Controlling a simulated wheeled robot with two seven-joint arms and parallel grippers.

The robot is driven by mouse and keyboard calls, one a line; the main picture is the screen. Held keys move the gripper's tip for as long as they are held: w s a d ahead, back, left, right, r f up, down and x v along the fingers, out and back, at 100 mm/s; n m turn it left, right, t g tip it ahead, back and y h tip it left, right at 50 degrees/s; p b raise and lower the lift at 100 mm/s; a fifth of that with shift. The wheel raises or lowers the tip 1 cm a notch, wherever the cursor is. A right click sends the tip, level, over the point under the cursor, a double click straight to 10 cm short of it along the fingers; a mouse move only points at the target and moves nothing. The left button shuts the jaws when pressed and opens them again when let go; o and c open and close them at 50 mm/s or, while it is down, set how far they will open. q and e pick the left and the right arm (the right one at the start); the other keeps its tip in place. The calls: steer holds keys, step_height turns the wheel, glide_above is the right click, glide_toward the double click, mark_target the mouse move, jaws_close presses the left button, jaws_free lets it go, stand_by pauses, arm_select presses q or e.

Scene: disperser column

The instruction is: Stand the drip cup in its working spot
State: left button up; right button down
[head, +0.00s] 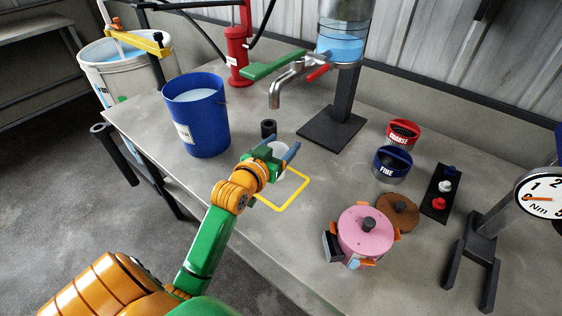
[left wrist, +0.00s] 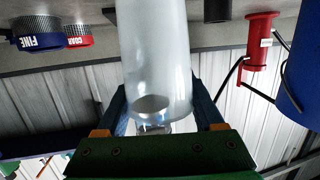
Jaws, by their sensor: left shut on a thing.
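The drip cup, a pale translucent cylinder (head: 279,149), is between the fingers of my left gripper (head: 281,151). It also fills the middle of the left wrist view (left wrist: 157,60), with a blue finger on each side. The left gripper is shut on it. A yellow square outline (head: 284,207) is marked on the bench just in front of and below the gripper, and the arm hides part of it. Whether the cup touches the bench cannot be told. My right gripper is not in view.
A blue bucket (head: 197,120) stands to the left, and a small black cylinder (head: 268,129) behind the cup. A metal spout (head: 278,92) hangs behind the gripper, beside a column on a black base (head: 331,129). A pink pot (head: 362,232) and red and blue sieves (head: 392,166) stand right.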

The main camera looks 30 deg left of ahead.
mark_target(281, 154)
arm_select(q)
steer(key=shift+w+a+f, duration=0.1)
steer(key=shift+a+f, duration=0.1)
steer(key=shift+f, duration=0.25)
steer(key=f, duration=0.3)
steer(key=shift+w+a+b, duration=0.15)
steer(key=shift+w+b, duration=0.05)
steer(key=shift+b, duration=0.1)
steer(key=shift+w+f, duration=0.15)
steer(key=shift+f, duration=0.25)
steer(key=shift+f, duration=0.1)
steer(key=o, duration=1.5)
steer(key=shift+c, duration=0.2)
